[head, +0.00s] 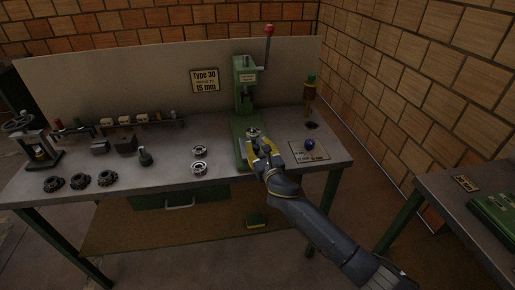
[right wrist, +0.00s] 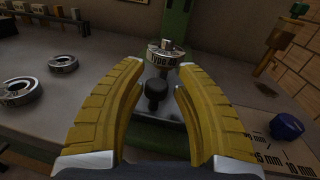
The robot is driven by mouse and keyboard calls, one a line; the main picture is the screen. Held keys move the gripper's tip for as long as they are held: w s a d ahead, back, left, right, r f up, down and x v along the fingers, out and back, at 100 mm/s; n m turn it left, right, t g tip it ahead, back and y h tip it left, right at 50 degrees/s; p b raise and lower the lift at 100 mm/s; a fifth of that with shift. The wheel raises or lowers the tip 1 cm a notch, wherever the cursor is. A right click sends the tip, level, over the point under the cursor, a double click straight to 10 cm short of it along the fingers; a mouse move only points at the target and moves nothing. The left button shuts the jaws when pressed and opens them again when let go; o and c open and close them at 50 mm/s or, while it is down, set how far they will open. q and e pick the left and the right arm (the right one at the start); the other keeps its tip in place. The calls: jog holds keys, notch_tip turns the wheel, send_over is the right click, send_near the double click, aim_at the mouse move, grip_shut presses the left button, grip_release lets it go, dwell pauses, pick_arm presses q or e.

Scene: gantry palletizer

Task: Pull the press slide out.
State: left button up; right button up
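The green press (head: 246,82) stands at the back of the workbench, its lever tipped with a red knob (head: 269,30). In the right wrist view, the slide's dark round knob (right wrist: 156,90) faces me at the press base. Behind it, a metal ring part (right wrist: 164,60) marked "Type 30" sits at the press. My right gripper (head: 260,150) is open, its yellow fingers on either side of the knob with visible gaps, not closed on it. My left gripper is not in view.
Two bearings (head: 199,159) lie left of the press, and several dark gears (head: 80,181) farther left. A blue knob-like piece (head: 310,144) sits on a marked plate (head: 309,155) at right. A sign (head: 205,80) reads "Type 30" and "15 mm". The front bench edge is near my arm.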

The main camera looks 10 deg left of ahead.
jog(key=shift+o, duration=1.4)
jog(key=shift+f, duration=0.15)
jog(key=shift+a, duration=0.1)
jog(key=shift+s+f, duration=0.1)
jog(key=shift+s, duration=0.05)
jog(key=v, duration=1.2)
